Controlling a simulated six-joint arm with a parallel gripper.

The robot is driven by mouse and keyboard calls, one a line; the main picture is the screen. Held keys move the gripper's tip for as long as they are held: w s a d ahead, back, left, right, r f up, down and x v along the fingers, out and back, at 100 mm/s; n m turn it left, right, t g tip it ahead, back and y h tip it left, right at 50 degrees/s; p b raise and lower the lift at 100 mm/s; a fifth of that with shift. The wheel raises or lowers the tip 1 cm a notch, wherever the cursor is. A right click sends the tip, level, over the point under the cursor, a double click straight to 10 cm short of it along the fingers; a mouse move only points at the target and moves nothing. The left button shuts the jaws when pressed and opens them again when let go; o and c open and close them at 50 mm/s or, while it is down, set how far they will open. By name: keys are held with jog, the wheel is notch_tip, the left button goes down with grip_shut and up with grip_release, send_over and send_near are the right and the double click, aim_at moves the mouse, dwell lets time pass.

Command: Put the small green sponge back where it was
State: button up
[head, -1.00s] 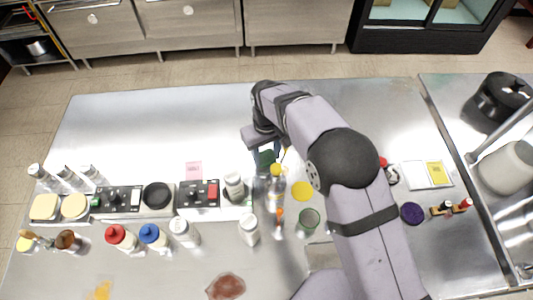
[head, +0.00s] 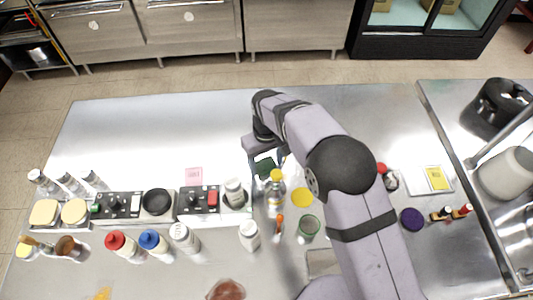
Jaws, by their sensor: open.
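A dark green piece (head: 265,167), which looks like the sponge, shows at the end of my arm, just behind the yellow-capped bottle (head: 275,190). My gripper (head: 266,163) is open around or just above it. I cannot tell whether the fingers touch it or whether it rests on the steel counter (head: 350,110). The arm and wrist hide part of this spot.
A pink note (head: 194,176) lies left of my gripper, and a yellow disc (head: 302,197) lies right of the bottle. A green cup (head: 309,226) and a white-capped bottle (head: 249,236) stand in front. The counter's back left is clear.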

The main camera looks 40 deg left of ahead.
aim_at(266, 165)
notch_tip(266, 165, up, 12)
jog(key=b, duration=0.4)
dwell(0.4)
jog(key=w+d+r+m+g+p, duration=0.1)
jog(key=w+d+r, duration=0.1)
jog(key=d, duration=0.9)
jog(key=w+d+r+g+p, duration=0.1)
jog(key=w+d+r+p, duration=0.1)
jog(key=d, duration=1)
jog(key=s+d+f+m+b, duration=0.1)
jog(key=s+d+f+m, duration=0.1)
jog(key=d, duration=0.6)
jog(key=s+d+f+m+t+b, duration=0.1)
jog(key=s+d+f+m, duration=0.2)
jog(key=d+m, duration=0.3)
jog(key=s+d+f+m+t+b, duration=0.1)
jog(key=d+f+m, duration=0.3)
jog(key=d, duration=0.6)
jog(key=shift+s+d+f, duration=0.15)
jog(key=shift+s+f, duration=0.15)
jog(key=shift+s, duration=0.35)
